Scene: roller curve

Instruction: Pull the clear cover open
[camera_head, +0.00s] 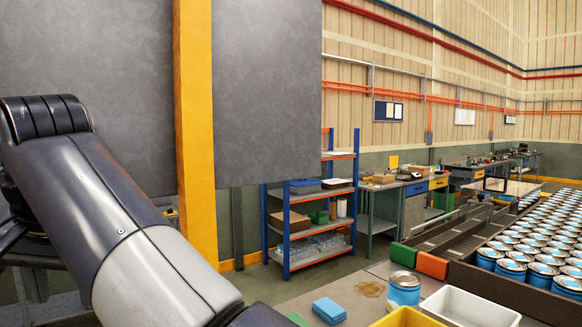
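What looks like the clear cover (512,188) is a pale see-through panel at the right. It lies over the far part of the conveyor, and a dark handle-like frame stands at its left end. It is small in view, and I cannot tell how far it is open. My arm crosses the left side and runs down out of the bottom edge. My gripper is out of view.
Many blue cans (540,268) stand in rows at the right. On the near table are a single can (403,290), a blue block (329,311), a white bin (470,307) and a yellow bin (408,317). Green (404,254) and red (432,265) blocks sit beside the conveyor rail. A yellow post (197,130) stands behind my arm.

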